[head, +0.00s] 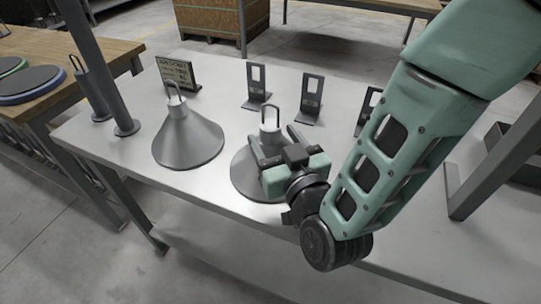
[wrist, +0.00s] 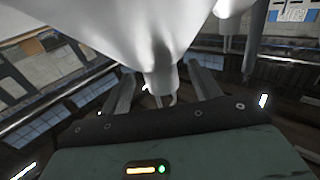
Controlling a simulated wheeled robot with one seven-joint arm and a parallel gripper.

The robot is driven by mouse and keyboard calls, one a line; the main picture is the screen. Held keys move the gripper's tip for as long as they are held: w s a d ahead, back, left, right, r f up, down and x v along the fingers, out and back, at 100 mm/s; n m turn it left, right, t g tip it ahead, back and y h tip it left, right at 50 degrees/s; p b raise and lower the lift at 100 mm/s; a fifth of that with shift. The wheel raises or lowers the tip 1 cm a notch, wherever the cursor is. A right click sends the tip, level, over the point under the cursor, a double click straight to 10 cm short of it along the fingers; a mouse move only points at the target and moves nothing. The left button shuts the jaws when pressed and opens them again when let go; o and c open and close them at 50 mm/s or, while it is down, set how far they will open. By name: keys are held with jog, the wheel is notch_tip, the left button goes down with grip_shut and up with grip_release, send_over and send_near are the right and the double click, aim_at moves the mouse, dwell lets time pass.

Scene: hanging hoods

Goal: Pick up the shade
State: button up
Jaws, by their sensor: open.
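Two grey cone-shaped shades with short necks and wire loops on top stand on the light table. The left shade (head: 188,138) is in full view and apart from my gripper. The right shade (head: 243,176) is partly hidden behind my gripper (head: 275,146). My gripper is open at the top of the right shade, its fingers by the neck, below the loop. In the wrist view a pale cone (wrist: 150,28) fills the top, and its neck and loop show between the two spread fingers (wrist: 162,90). I cannot tell whether either finger touches it.
Several dark upright brackets (head: 258,88) stand along the back of the table (head: 220,78). A small dark sign (head: 178,73) stands behind the left shade. Grey posts (head: 121,124) rise at the table's left end. A wooden bench (head: 70,60) is farther left.

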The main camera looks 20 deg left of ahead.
jog(key=shift+x, duration=1.25)
grip_shut()
